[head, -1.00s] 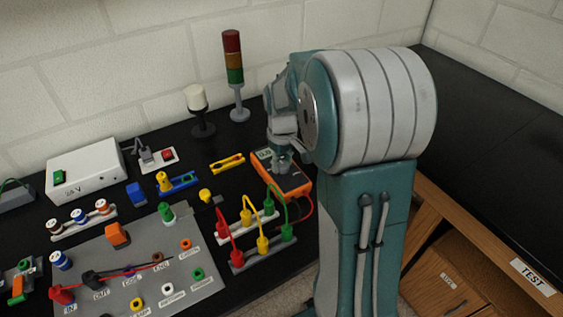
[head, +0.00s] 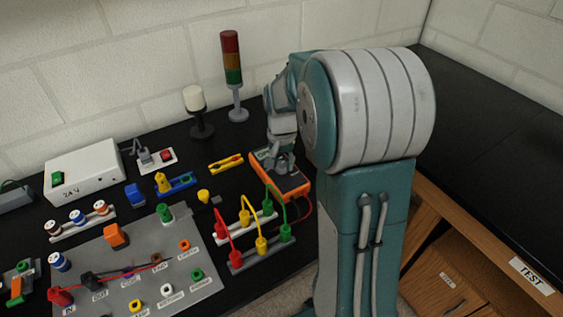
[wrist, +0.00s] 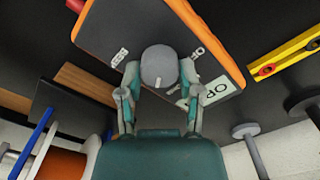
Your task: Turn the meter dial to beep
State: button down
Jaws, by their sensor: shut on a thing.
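The meter (head: 293,188) is an orange-rimmed box with a dark face, lying on the black bench; in the wrist view its face (wrist: 115,25) fills the top middle. Its round grey dial (wrist: 159,66) sits between my fingertips. My gripper (wrist: 160,73) is shut on the dial, one finger on each side. A pale display (wrist: 212,92) near the meter's edge shows dark letters, like "OP", turned over and partly hidden by a finger. Small white marks lie on both sides of the dial. In the head view my gripper (head: 279,163) covers the dial.
A yellow holder (head: 226,163) lies left of the meter. Red, yellow and green leads (head: 262,245) stand on terminal strips in front. A signal tower (head: 234,75) and a white lamp (head: 195,105) stand behind. A grey panel (head: 190,270) with sockets is at front left.

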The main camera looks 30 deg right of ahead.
aim_at(281, 164)
jog(key=m, duration=0.6)
jog(key=shift+s+f+m, duration=0.15)
jog(key=shift+s+m, duration=0.05)
jog(key=shift+m, duration=0.1)
jog(key=m, duration=0.6)
dwell(0.4)
jog(key=shift+c, duration=1.3)
grip_release()
jog(key=shift+w+a, duration=0.1)
notch_tip(281, 164, up, 12)
